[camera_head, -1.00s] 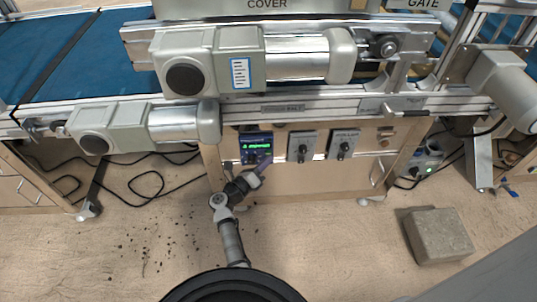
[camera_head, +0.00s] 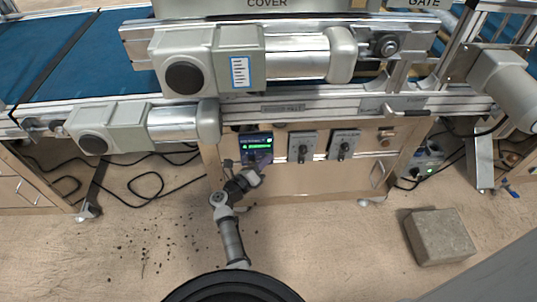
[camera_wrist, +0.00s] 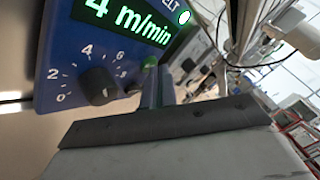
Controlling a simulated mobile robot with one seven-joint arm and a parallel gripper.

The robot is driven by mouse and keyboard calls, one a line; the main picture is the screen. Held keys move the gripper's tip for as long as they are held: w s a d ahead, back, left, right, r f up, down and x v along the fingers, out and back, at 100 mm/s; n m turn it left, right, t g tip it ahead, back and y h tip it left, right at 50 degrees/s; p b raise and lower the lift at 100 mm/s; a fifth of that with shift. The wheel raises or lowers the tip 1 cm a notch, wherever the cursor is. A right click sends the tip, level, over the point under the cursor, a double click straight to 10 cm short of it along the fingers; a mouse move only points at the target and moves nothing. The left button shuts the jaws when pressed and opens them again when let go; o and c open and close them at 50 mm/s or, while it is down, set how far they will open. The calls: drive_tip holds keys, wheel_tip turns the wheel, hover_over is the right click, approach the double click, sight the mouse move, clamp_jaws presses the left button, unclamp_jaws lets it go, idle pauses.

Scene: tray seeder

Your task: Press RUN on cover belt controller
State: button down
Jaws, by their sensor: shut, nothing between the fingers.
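The cover belt controller (camera_head: 256,143) is a blue box with a lit green display, mounted on the front of the wooden cabinet below the conveyor. A green button (camera_wrist: 150,62) is partly visible just beyond my fingertips. My gripper (camera_wrist: 155,78) is shut and empty, its fingers pointing at that button. I cannot tell whether they touch it. In the head view my gripper (camera_head: 257,170) is at the controller's lower edge.
Two grey controllers with black knobs (camera_head: 302,146) (camera_head: 343,145) sit just right of the blue one. Motors (camera_head: 250,60) and metal rails overhang above. A grey block (camera_head: 438,236) lies on the floor at right. Cables (camera_head: 145,183) lie on the floor at left.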

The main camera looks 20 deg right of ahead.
idle(0.4)
drive_tip(key=shift+s+a+p, duration=0.25)
drive_tip(key=shift+s+p, duration=0.05)
drive_tip(key=shift+s, duration=0.4)
drive_tip(key=shift+s, duration=0.1)
drive_tip(key=s+p, duration=0.1)
drive_tip(key=s, duration=0.1)
drive_tip(key=s+a, duration=0.1)
drive_tip(key=s, duration=0.1)
drive_tip(key=shift+s+a+p, duration=0.2)
drive_tip(key=shift+s+p, duration=0.1)
drive_tip(key=shift+p, duration=0.05)
idle(0.5)
